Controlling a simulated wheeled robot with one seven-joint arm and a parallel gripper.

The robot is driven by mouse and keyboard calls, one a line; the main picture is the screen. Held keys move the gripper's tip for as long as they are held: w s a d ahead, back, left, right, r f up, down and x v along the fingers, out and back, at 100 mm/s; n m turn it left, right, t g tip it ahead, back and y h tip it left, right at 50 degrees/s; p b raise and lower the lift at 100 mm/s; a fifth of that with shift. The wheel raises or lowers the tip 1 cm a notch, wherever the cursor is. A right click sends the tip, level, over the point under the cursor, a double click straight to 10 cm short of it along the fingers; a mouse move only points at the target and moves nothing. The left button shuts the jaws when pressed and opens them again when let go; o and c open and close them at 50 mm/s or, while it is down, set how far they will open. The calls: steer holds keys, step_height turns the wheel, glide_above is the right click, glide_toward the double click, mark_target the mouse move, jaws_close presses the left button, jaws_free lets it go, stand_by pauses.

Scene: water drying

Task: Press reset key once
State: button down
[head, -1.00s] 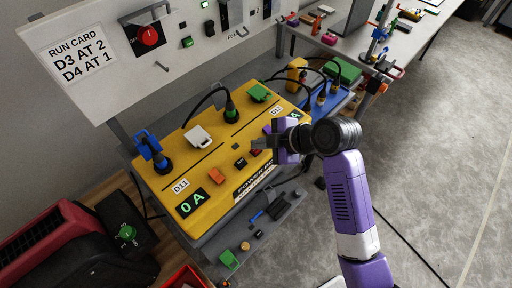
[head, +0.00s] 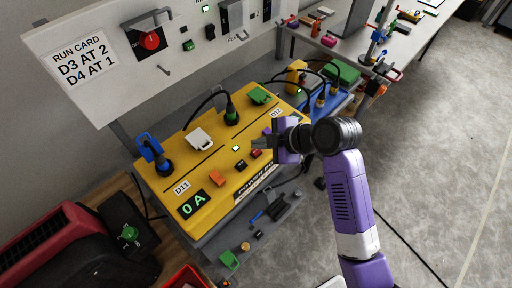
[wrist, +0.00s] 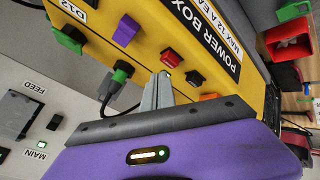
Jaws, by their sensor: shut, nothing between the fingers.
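The yellow power box (head: 200,160) has a row of keys on its front part: orange (head: 217,178), black (head: 241,165), red (head: 256,153) and purple (head: 267,131). I cannot read which key is the reset key. A small green lamp (head: 235,148) glows on the box. The display (head: 193,204) reads 0 A. My gripper (head: 258,142) is shut and empty above the box near the red key. Its fingertips (wrist: 163,76) appear apart from the keys.
A wall panel (head: 100,85) is behind; a lower shelf (head: 272,218) holds small parts.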

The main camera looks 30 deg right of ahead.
mark_target(259, 155)
steer(key=shift+r, duration=0.1)
step_height(259, 155, up, 5)
steer(key=p, duration=0.4)
stand_by(0.3)
stand_by(0.8)
